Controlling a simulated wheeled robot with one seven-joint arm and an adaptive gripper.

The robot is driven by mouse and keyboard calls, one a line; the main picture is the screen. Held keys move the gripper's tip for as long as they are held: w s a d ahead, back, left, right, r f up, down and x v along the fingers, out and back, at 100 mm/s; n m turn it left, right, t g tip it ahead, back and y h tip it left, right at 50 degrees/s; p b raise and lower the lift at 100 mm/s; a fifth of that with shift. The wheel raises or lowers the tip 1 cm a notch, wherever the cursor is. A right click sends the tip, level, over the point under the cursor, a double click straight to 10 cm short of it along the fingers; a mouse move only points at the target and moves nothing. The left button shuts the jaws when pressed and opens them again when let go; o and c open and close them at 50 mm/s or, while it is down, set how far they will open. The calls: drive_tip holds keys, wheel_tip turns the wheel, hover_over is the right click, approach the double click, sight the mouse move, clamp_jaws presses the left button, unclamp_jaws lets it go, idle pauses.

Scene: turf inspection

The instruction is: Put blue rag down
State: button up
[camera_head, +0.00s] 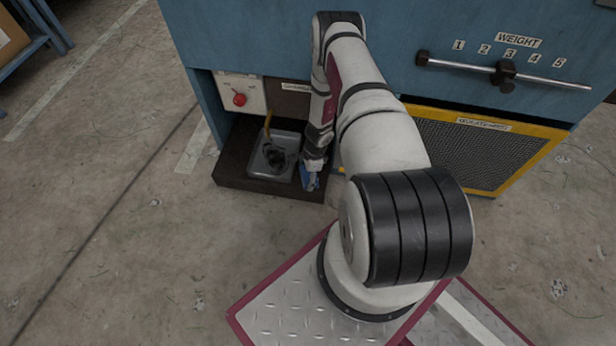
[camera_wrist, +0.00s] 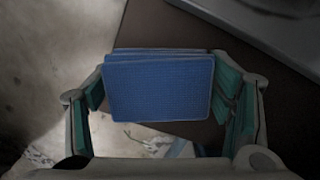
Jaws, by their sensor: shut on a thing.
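The blue rag (camera_wrist: 158,88) is a folded, textured blue cloth between the two fingers of my gripper (camera_wrist: 165,105) in the wrist view. My gripper is shut on it. In the head view the blue rag (camera_head: 309,178) shows as a small blue patch under my gripper (camera_head: 312,166), at the right end of the dark low shelf. My arm hides part of it there. I cannot tell whether the rag touches the shelf.
The dark shelf (camera_head: 232,172) holds a grey metal tray (camera_head: 256,165) with a dark object in it, left of my gripper. A blue cabinet (camera_head: 250,40) with a red button (camera_head: 239,99) stands behind. A yellow-framed mesh panel (camera_head: 470,152) is at right. Bare floor lies in front.

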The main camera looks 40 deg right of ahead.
drive_tip(key=o, duration=1.5)
drive_tip(key=shift+f, duration=0.1)
drive_tip(key=shift+o, duration=0.2)
wheel_tip(320, 180, up, 12)
drive_tip(key=d+p, duration=0.1)
drive_tip(key=p, duration=0.6)
drive_tip(key=shift+s+d, duration=0.3)
drive_tip(key=shift+s, duration=0.15)
